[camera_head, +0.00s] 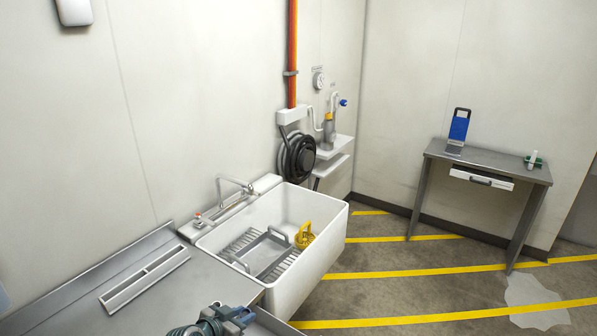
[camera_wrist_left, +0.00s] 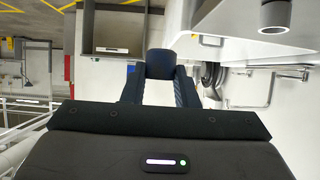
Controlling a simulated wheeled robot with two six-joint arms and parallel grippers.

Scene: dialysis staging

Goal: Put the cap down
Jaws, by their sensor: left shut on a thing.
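My left gripper (camera_head: 238,314) shows at the bottom edge of the head view, over the steel counter. In the left wrist view its two fingers are shut on a small dark blue piece (camera_wrist_left: 160,63), which looks like the cap. The piece sits between the fingertips and shows no contact with any surface in that view. In the head view I cannot clearly tell the cap from the gripper. My right gripper is in neither view.
The steel counter (camera_head: 160,308) has a slotted strip (camera_head: 145,279). Beside it, a white sink (camera_head: 303,281) holds a handled grey tray (camera_head: 265,255) and a yellow object (camera_head: 304,235). A tap (camera_head: 236,184) stands behind. A side table (camera_head: 490,166) is at the right, beyond striped floor.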

